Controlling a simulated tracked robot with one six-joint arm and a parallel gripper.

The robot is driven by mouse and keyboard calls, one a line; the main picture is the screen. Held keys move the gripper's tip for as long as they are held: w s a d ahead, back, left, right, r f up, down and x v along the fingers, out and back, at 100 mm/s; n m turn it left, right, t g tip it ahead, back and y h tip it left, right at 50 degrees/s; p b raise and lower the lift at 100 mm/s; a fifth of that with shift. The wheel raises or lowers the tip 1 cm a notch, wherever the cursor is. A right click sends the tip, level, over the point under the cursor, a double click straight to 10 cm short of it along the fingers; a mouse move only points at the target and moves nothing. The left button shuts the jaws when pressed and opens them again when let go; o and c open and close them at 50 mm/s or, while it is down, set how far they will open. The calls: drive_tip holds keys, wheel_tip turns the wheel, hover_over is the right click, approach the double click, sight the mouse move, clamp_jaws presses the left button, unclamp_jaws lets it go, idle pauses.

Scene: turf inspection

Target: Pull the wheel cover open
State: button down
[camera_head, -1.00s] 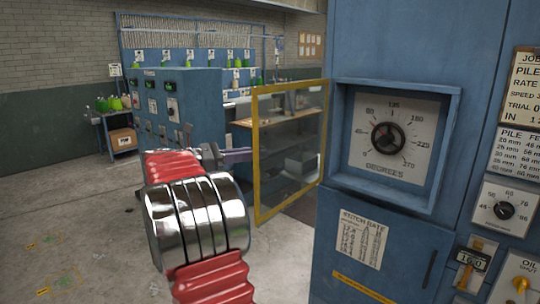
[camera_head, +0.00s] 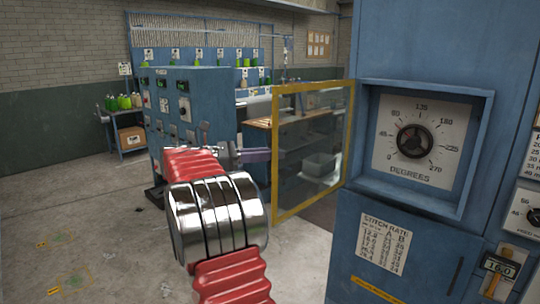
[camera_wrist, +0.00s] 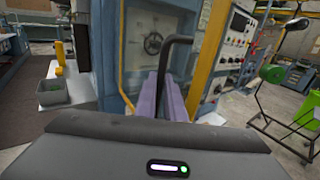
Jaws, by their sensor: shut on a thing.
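The wheel cover (camera_head: 312,142) is a clear panel in a yellow frame. In the head view it stands swung out to the left from the blue cabinet's dial recess. The dial with its black wheel (camera_head: 415,141) is uncovered in that view. My gripper (camera_head: 268,154) has purple fingers at the cover's outer left edge. In the wrist view the fingers (camera_wrist: 164,98) are shut on the cover's dark handle (camera_wrist: 176,62). The yellow frame (camera_wrist: 205,58) and the dial wheel (camera_wrist: 153,43) also show there. The exact finger contact is partly hidden.
The blue cabinet (camera_head: 400,215) stands right of the cover, with a stitch rate label (camera_head: 384,242). Another blue control cabinet (camera_head: 190,105) stands behind my arm. A grey bin (camera_wrist: 68,92) is left in the wrist view. The concrete floor (camera_head: 80,220) at left is clear.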

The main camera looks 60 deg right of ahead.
drive_tip(key=c, duration=1.8)
unclamp_jaws()
drive_tip(key=shift+s+d, duration=0.15)
drive_tip(key=shift+c, duration=0.2)
drive_tip(key=v, duration=1.4)
drive_tip(key=shift+d, duration=0.15)
